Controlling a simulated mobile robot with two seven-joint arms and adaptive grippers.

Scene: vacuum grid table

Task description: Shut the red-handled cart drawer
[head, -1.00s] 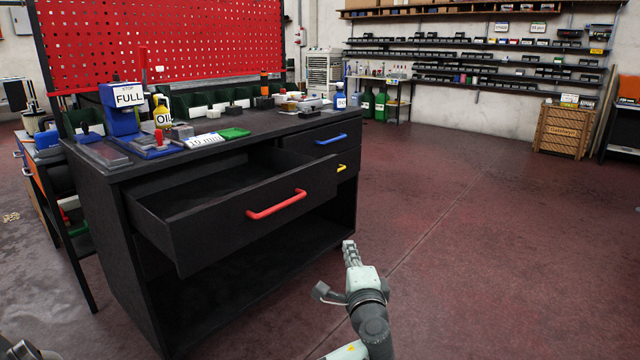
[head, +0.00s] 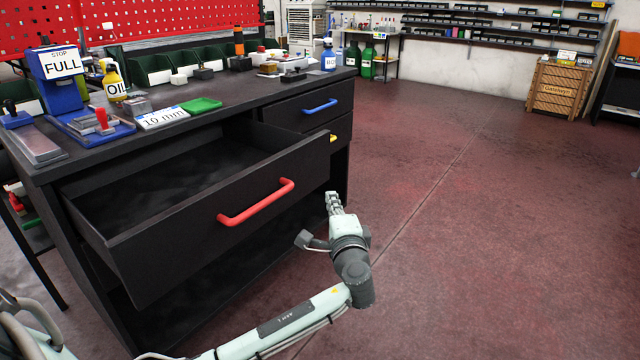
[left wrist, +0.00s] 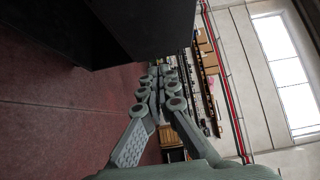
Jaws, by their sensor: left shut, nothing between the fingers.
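The black drawer (head: 190,240) with the red handle (head: 256,202) stands pulled well out of the black cart (head: 60,190), its inside open to view and looking empty. My left gripper (head: 333,197) is shut and empty, just right of the drawer's front, beyond the handle's right end. It does not appear to touch the drawer. In the left wrist view the shut fingers (left wrist: 163,75) point past a dark panel (left wrist: 150,25), probably part of the cart or drawer. My right gripper is not in view.
A blue-handled drawer (head: 320,106) and a yellow-handled one (head: 333,137) are shut at the cart's right. The floor (head: 470,220) to the right is clear.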

